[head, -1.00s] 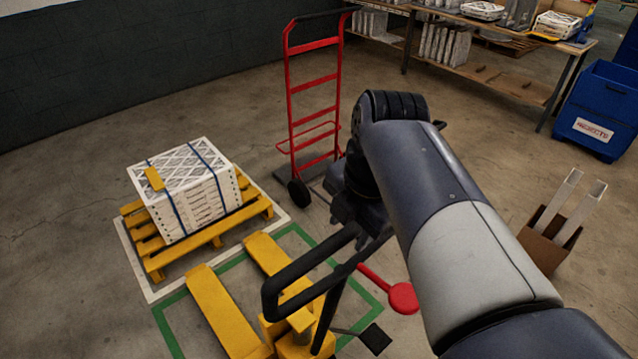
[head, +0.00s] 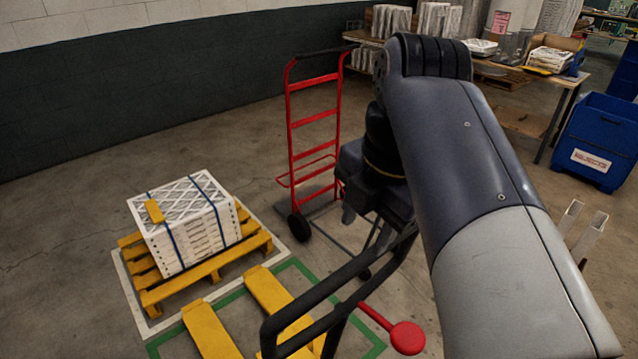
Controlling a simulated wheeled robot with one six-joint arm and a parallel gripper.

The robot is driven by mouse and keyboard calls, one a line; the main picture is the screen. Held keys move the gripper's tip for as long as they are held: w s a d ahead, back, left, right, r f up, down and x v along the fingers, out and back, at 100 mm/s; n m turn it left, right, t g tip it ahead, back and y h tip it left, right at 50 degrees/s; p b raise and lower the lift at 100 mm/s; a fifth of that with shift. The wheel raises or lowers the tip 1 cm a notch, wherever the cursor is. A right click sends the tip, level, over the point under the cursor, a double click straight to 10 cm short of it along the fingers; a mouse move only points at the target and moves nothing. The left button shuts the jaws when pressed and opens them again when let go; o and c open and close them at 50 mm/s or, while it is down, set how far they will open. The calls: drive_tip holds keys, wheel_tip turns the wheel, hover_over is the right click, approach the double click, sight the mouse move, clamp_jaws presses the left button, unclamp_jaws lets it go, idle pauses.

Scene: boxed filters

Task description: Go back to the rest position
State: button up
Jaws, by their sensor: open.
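My arm reaches up from the lower right and bends down at its far end. My gripper (head: 365,222) hangs below the wrist, pointing down, in front of the red hand truck and behind the black handle of the pallet jack (head: 290,305). It is open, and I see nothing between its fingers. The handle partly hides its fingertips.
Strapped boxed filters (head: 190,225) sit on a yellow pallet (head: 215,262) at the left. A red hand truck (head: 313,122) stands behind my gripper. A blue rejects bin (head: 600,130) and a workbench (head: 562,84) are at the right. Floor at the far left is clear.

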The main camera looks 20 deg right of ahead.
sight(346, 265)
drive_tip(key=f, duration=0.3)
drive_tip(key=w+f, duration=0.1)
drive_tip(key=f, duration=0.3)
drive_tip(key=w+f, duration=0.1)
drive_tip(key=f, duration=0.2)
drive_tip(key=shift+a+f, duration=0.15)
drive_tip(key=shift+a, duration=0.2)
drive_tip(key=shift+w+a+f, duration=0.1)
drive_tip(key=shift+w+f, duration=0.05)
drive_tip(key=shift+w, duration=0.3)
